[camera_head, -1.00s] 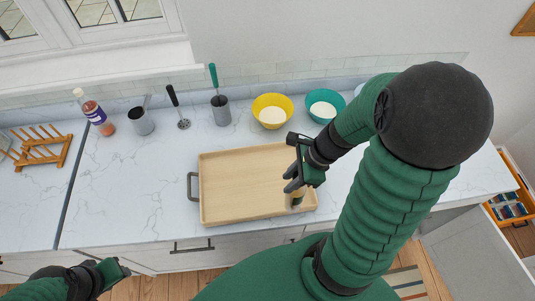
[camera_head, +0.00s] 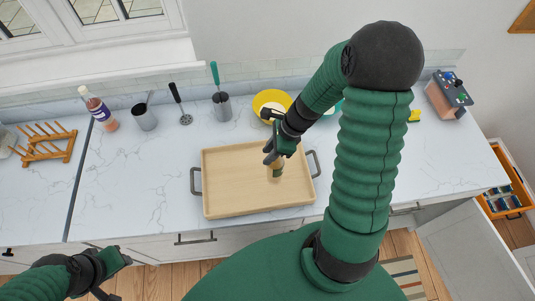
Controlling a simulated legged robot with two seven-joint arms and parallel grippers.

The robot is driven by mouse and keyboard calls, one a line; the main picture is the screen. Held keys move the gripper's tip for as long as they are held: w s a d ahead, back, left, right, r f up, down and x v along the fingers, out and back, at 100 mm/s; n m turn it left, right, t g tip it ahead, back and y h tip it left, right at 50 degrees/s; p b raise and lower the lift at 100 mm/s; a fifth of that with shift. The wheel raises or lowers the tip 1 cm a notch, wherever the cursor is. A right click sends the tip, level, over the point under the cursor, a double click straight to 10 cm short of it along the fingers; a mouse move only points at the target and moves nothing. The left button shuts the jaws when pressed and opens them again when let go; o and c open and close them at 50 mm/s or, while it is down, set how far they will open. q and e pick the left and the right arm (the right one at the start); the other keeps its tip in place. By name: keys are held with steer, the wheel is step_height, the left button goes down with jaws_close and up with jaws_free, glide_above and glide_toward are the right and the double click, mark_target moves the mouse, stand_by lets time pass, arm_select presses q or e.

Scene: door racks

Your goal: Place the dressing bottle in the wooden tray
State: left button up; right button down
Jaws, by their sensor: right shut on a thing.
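The wooden tray (camera_head: 225,205) lies on the counter in the middle of the view, with a dark handle at each end. My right gripper (camera_head: 274,158) is over the right part of the tray. It is shut on a small brownish bottle, which I take as the dressing bottle (camera_head: 277,172). The fingers hide its upper part, and I cannot tell whether its base touches the tray floor. My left gripper (camera_head: 118,257) is low at the left, in front of the counter and away from the tray; its jaws are too unclear to read.
A bottle with a purple label (camera_head: 99,109), a grey cup (camera_head: 145,118), a utensil holder (camera_head: 222,107) and a yellow bowl (camera_head: 265,98) stand along the back. A wooden rack (camera_head: 45,150) is at the left. The counter left of the tray is clear.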

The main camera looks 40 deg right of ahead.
steer(key=shift+w+f, duration=0.15)
steer(key=shift+w, duration=0.25)
step_height(320, 180, down, 2)
steer(key=shift+s+a+f+p, duration=0.1)
steer(key=shift+p, duration=0.3)
steer(key=shift+f, duration=0.65)
steer(key=c, duration=1.2)
jaws_free()
steer(key=shift+o, duration=0.5)
